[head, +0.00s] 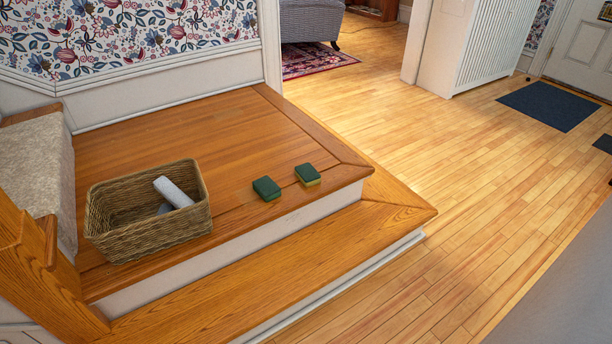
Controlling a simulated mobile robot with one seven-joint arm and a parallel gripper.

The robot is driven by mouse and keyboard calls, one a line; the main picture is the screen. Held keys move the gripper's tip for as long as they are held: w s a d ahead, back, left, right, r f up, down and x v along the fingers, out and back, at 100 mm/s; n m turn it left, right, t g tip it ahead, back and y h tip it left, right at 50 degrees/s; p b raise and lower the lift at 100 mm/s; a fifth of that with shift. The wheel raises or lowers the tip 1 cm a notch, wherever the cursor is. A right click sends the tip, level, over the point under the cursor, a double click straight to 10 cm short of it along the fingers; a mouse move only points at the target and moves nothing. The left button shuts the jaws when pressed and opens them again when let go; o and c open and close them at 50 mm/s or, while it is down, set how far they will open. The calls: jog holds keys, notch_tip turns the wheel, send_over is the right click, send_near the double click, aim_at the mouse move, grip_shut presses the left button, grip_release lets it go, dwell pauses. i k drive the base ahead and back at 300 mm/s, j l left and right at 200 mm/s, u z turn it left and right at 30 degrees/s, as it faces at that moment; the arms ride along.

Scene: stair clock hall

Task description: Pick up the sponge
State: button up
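Two sponges with dark green tops lie on the wooden stair landing (190,120) in the head view, near its front edge. The left sponge (267,188) is right of the wicker basket and apart from it. The right sponge (308,174) shows a yellow side below its green top and lies close to the landing's front right corner. A small gap separates the two sponges. My gripper does not show in this view.
A wicker basket (150,226) holding a pale rolled item (173,192) stands left of the sponges. A lower wooden step (300,258) runs along the landing's front. Carpeted stairs (38,180) and a wooden newel (45,275) are at left. Open wooden floor (450,200) lies right.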

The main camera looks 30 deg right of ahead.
aim_at(309, 176)
jog(key=i+l, duration=0.15)
jog(key=l, duration=0.2)
jog(key=i+l, duration=0.1)
jog(key=l, duration=0.25)
jog(key=i+l, duration=0.15)
jog(key=l, duration=0.25)
jog(key=i+l, duration=0.15)
jog(key=l, duration=0.2)
jog(key=i+l, duration=0.15)
jog(key=l, duration=0.2)
jog(key=i+l, duration=0.1)
jog(key=l, duration=0.25)
jog(key=i+l, duration=0.15)
jog(key=l, duration=0.2)
